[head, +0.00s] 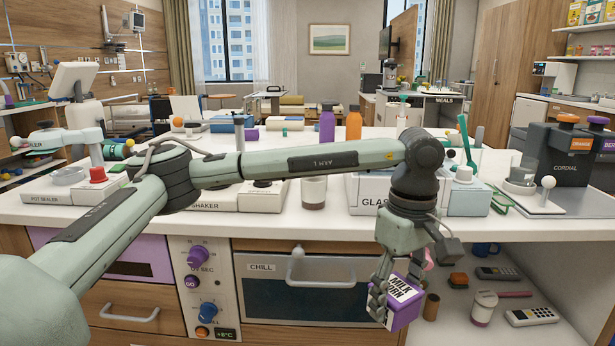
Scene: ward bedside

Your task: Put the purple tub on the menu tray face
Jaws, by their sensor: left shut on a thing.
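My left gripper (381,301) is shut on a purple tub (405,314), a boxy piece with purple sides and a white face lettered MILK and a second, unclear word. It holds the tub tilted in front of the counter, below the worktop edge and left of the open lower shelf. The fingers cover the tub's left side. I cannot make out which surface is the menu tray face; a far stand in the back carries a MEALS sign (445,73). My right gripper is not in view.
The white worktop (262,221) is crowded with a shaker unit, a lettered white box (367,197), bottles and a cordial machine (560,151). The chill drawer (297,280) is closed. The open shelf at right holds a cup, calculators (531,317) and small items.

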